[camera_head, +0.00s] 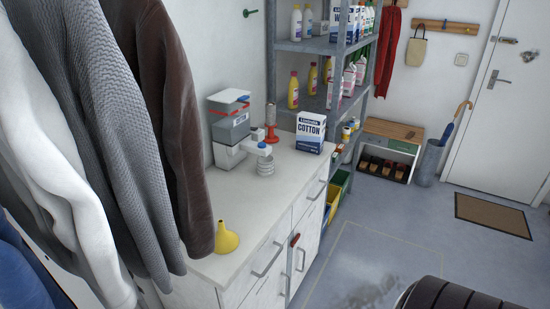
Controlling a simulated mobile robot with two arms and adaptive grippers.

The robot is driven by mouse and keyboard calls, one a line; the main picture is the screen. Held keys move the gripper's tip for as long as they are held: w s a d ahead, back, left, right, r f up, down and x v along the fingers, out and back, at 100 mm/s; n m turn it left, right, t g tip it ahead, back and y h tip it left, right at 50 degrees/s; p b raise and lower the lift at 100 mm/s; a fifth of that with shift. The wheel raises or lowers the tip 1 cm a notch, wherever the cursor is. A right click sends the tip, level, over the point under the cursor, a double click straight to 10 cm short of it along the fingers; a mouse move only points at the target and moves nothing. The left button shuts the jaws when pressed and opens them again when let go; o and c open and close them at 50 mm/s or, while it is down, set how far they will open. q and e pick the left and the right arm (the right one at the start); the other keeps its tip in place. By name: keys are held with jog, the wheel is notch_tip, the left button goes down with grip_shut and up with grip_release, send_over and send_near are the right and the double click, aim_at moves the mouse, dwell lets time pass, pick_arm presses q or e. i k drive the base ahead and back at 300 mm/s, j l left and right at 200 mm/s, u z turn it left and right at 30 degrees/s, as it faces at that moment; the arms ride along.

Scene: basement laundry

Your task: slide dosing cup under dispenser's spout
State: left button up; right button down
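The dispenser (231,120) stands on the white counter near the wall. It is a grey box with a lid and a red and blue detail, on a white base. A pale spout (251,147) sticks out from its lower right. A small grey, ribbed, see-through cup (265,166), which looks like the dosing cup, stands on the counter at the spout's end. From this angle I cannot tell whether it is directly under the spout or just in front of it. Neither of my grippers is in view.
A blue and white cotton box (311,131) and a red-based item (271,126) stand right of the dispenser. A yellow funnel (226,239) stands near the counter's front. Hanging clothes (100,110) cover the left. The counter (224,200) between funnel and cup is clear.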

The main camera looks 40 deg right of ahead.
aim_at(266, 166)
jog(key=i+l, duration=0.1)
jog(key=l, duration=0.8)
jog(key=i+l, duration=0.15)
jog(key=l, duration=0.3)
jog(key=l+z, duration=0.1)
jog(key=l, duration=0.4)
jog(key=i, duration=0.05)
